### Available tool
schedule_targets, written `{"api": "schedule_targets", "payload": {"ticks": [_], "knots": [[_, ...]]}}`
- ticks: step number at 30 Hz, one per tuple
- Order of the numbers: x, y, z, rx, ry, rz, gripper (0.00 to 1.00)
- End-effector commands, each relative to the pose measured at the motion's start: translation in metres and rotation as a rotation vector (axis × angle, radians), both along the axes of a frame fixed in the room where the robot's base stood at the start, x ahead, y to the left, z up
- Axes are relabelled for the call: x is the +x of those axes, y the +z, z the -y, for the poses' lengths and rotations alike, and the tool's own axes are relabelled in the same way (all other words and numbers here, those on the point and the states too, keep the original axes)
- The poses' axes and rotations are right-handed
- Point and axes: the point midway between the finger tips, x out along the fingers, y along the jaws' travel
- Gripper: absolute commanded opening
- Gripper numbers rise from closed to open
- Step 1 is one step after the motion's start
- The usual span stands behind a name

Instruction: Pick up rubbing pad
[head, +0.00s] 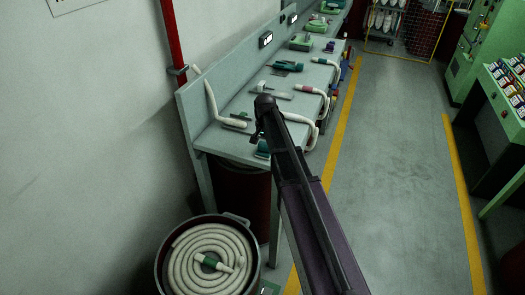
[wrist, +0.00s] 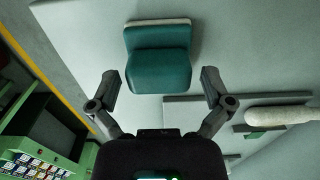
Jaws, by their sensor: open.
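The rubbing pad appears to be the teal block (wrist: 158,70) with a pale strip along its far edge. It lies on the grey bench top in the wrist view. My gripper (wrist: 159,78) is open, with one finger to the left of the block and one to the right. Neither finger visibly touches it. In the head view a teal piece (head: 262,149) shows at the near end of the bench, partly hidden by my gripper (head: 258,136) and arm.
The long grey bench (head: 232,143) runs away along the wall and carries several tools and pale hoses. A dark bin with a coiled hose (head: 188,262) stands in front of its near end. Open floor (head: 395,150) lies to the right, with green machinery (head: 475,60) beyond.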

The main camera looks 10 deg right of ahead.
Motion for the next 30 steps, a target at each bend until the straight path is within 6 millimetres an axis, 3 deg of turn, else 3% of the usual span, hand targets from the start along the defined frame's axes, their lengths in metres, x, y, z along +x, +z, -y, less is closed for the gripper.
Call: {"api": "schedule_targets", "payload": {"ticks": [4, 5, 9, 12, 30], "knots": [[0.0, 0.0, -0.0001, 0.0, 0.0, 0.0, 1.0], [0.0, 0.0, -0.0001, 0.0, 0.0, 0.0, 0.94], [0.0, 0.0, -0.0002, 0.0, 0.0, 0.0, 0.52], [0.0, -0.0001, -0.0002, 0.0, 0.0, 0.0, 0.27], [0.0001, 0.009, -0.0004, 0.0, 0.0, 0.0, 0.26]]}}
